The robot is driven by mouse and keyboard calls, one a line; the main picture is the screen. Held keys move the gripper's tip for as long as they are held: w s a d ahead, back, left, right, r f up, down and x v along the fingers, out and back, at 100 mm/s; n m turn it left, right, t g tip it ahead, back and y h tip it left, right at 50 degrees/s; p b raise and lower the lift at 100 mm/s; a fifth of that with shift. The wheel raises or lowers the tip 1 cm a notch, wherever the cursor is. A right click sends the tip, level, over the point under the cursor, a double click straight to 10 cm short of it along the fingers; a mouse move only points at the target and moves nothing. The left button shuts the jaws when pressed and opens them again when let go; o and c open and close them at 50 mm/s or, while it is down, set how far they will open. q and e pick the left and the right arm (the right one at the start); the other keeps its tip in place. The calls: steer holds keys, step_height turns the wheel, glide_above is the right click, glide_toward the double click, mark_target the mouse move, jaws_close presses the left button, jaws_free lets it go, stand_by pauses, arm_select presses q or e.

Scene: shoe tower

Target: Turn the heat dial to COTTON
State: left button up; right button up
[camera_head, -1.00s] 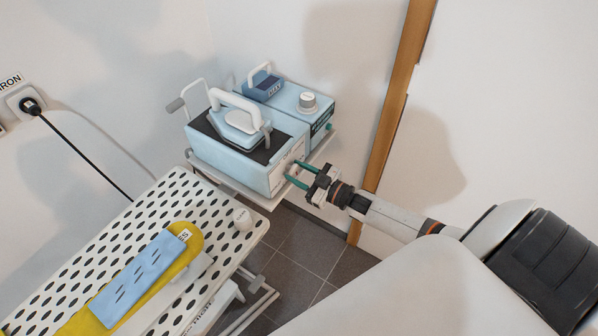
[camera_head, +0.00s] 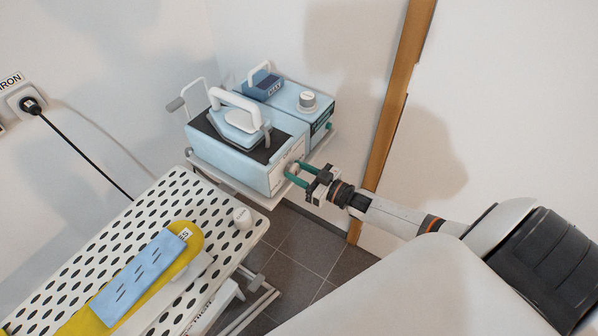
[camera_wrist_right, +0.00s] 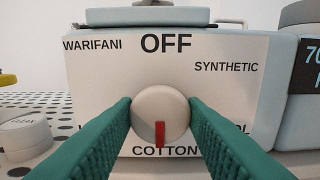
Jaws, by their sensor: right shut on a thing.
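The round cream heat dial (camera_wrist_right: 160,108) sits on the front panel of the light blue iron station (camera_head: 230,168). Its red mark points straight down at the COTTON label (camera_wrist_right: 165,151). OFF is at the top of the panel, WARIFANI at upper left and SYNTHETIC at upper right. Two lower labels are partly hidden behind my fingers. My right gripper (camera_head: 292,171) is at the panel, its green fingers shut on the dial from both sides. It also shows in the right wrist view (camera_wrist_right: 161,112). My left gripper is not in view.
A white iron (camera_head: 240,122) rests on the station's dark top. A second blue unit (camera_head: 318,112) with a knob stands behind it. The perforated ironing board (camera_head: 120,225) is at lower left, with a yellow-and-blue piece on it. A wooden post (camera_head: 393,105) stands right of the station.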

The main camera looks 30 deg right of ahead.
steer(key=o, duration=1)
steer(key=shift+s, duration=0.1)
steer(key=shift+b+v, duration=0.85)
steer(key=shift+v, duration=5.15)
steer(key=shift+d+f, duration=0.1)
steer(key=s+f+m+g+h, duration=0.1)
steer(key=s+f+g+h, duration=0.3)
steer(key=f, duration=0.8)
steer(key=s+f+m+g+h, duration=0.2)
steer(key=s+f, duration=0.4)
steer(key=f, duration=0.7)
steer(key=s+a+f+g, duration=0.3)
steer(key=s+a+f, duration=0.1)
steer(key=s, duration=0.3)
steer(key=s+a+f+g, duration=0.3)
steer(key=s+a+f, duration=0.2)
steer(key=s, duration=0.3)
steer(key=s+a+f+n+g, duration=0.1)
steer(key=s+a+f+g, duration=0.2)
steer(key=s+f, duration=0.3)
steer(key=shift+s+a+f+g+h, duration=0.2)
steer(key=shift+s+a+g+h, duration=0.15)
steer(key=shift+s+a, duration=0.6)
